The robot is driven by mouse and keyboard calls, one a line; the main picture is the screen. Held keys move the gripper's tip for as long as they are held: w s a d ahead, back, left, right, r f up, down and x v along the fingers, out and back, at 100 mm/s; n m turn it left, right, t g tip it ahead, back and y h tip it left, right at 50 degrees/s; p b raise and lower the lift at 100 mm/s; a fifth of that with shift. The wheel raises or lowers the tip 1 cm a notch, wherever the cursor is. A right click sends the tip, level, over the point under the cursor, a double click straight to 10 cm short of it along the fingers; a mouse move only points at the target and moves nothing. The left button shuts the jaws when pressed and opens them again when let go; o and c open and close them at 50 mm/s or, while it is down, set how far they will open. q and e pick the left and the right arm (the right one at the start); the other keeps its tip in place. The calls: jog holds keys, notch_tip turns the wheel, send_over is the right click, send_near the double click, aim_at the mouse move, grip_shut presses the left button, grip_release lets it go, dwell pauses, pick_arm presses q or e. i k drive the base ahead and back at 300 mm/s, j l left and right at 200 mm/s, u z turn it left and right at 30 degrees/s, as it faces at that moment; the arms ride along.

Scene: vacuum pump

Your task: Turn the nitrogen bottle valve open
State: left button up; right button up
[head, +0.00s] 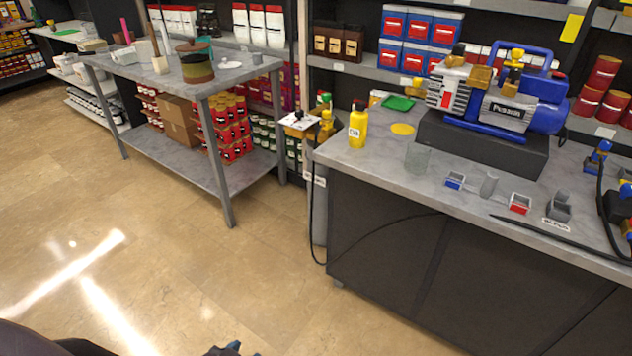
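The nitrogen bottle (319,215) is a grey upright cylinder on the floor, in the gap between the left table and the right workbench. It carries a white label too small to read. Its brass-yellow valve (326,124) is at the top with a green knob (325,98) above. A white plate-like part (298,120) sits left of the valve, and a black hose hangs down in front. I cannot tell whether the valve is open or shut. A dark tip (228,350) at the bottom edge looks like part of my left gripper, far from the bottle. My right gripper is out of view.
The workbench (380,180) holds a yellow oil bottle (358,127), a blue vacuum pump (505,95) on a black block, and small trays. A grey table (130,72) with pots stands left. Stocked shelves stand behind. The floor (170,230) in front is clear.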

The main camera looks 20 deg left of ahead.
aim_at(325, 97)
jog(key=j, duration=0.65)
jog(key=i+j+u, duration=0.1)
jog(key=j, duration=0.55)
jog(key=i+j, duration=0.1)
jog(key=j, duration=0.6)
jog(key=u, duration=0.05)
